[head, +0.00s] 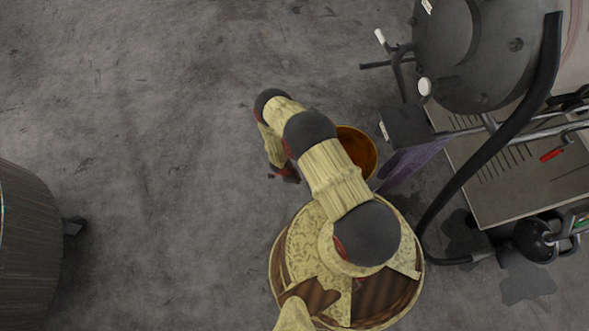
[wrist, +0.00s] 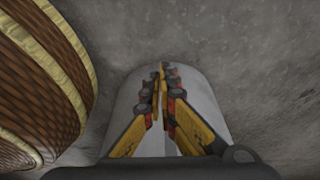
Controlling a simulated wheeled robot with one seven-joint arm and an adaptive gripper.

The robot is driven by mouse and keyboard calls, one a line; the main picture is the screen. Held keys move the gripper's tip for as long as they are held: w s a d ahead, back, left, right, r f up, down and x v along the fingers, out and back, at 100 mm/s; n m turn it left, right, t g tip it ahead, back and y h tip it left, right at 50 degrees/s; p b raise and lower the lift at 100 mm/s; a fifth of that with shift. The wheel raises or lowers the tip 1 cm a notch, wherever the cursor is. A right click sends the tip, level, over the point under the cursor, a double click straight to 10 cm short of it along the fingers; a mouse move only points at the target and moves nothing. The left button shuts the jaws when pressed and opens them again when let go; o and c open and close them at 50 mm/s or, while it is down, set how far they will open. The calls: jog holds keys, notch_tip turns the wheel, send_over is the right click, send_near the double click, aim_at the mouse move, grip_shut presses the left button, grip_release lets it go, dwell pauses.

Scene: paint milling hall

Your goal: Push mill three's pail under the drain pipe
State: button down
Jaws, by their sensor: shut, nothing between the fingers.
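A pail (head: 359,148) with orange-brown inside stands on the floor, partly hidden behind my arm. My gripper (head: 285,175) is low, to the left of the pail, with a visible gap between them. In the wrist view my gripper (wrist: 161,72) has its yellow fingers together and empty. A pale rounded shape lies behind the fingers there; I cannot tell what it is. The mill's dark round vessel (head: 470,45) is at the upper right, with a dark block and a purple slanted piece near the pail. I cannot tell which part is the drain pipe.
A frame with a grey tray (head: 535,190) and a black curved tube (head: 500,130) stands at the right. Dark stains mark the floor below it. A grey drum (head: 28,240) stands at the left edge. The floor (head: 160,110) between is clear.

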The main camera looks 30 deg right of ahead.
jog(key=d, duration=0.1)
jog(key=s+d+f, duration=0.1)
jog(key=d, duration=0.1)
jog(key=d+f+b, duration=0.1)
jog(key=shift+s+d, duration=0.15)
